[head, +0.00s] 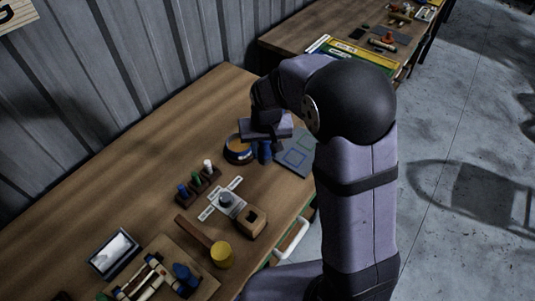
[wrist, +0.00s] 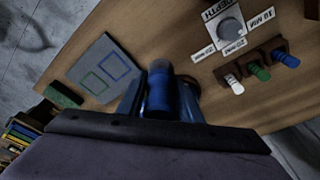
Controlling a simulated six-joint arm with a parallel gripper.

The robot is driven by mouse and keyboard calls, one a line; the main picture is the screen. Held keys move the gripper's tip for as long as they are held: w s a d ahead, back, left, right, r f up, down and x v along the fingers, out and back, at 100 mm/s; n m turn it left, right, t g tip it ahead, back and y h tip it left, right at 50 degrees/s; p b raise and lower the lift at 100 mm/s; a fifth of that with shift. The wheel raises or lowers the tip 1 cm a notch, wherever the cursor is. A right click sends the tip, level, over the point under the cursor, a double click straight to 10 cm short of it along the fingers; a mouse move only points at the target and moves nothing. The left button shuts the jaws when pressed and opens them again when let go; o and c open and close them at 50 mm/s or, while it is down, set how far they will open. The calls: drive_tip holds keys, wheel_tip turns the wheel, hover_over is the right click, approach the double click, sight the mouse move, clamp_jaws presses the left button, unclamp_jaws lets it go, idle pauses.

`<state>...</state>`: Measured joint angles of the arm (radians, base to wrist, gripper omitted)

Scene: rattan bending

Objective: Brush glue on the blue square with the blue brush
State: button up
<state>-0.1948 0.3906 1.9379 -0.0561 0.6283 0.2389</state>
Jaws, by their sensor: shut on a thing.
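My gripper (head: 264,154) is shut on a blue cylinder, which looks like the handle of the blue brush (wrist: 159,90). Its bristles cannot be made out. The gripper is beside the round glue pot (head: 238,150), between it and the grey board (head: 287,166). The pot is mostly hidden behind the held cylinder in the wrist view. The board carries a blue square outline (wrist: 115,67) and a green square outline (wrist: 95,83). In the wrist view the board lies left of the held cylinder, apart from it.
A small rack (head: 207,183) holds a white, a green and a blue peg. A labelled dial (head: 226,199), a mallet (head: 221,254) and a wooden block (head: 251,222) stand nearer. A framed tray (head: 115,252) lies front left. A second bench (head: 290,35) is behind.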

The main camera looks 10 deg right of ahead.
drive_tip(key=w+a+r+t+y, duration=0.1)
drive_tip(key=w+a+t, duration=0.3)
drive_tip(key=w+a, duration=0.5)
drive_tip(key=shift+g, duration=0.3)
drive_tip(key=shift+w+d+f+b, duration=0.35)
drive_tip(key=shift+f+b, duration=0.25)
drive_tip(key=shift+f, duration=0.4)
drive_tip(key=shift+w+d+f+b, duration=0.3)
drive_tip(key=shift+f+b, duration=0.3)
drive_tip(key=shift+f, duration=0.45)
drive_tip(key=shift+w+d+f+b, duration=0.25)
drive_tip(key=shift+d+f+b, duration=0.25)
drive_tip(key=shift+f, duration=0.5)
drive_tip(key=shift+a+f+b, duration=0.1)
drive_tip(key=shift+f+b, duration=0.55)
drive_tip(key=shift+s, duration=0.1)
idle(0.3)
wheel_tip(320, 180, up, 7)
drive_tip(key=p, duration=0.4)
drive_tip(key=shift+p, duration=0.35)
idle(0.8)
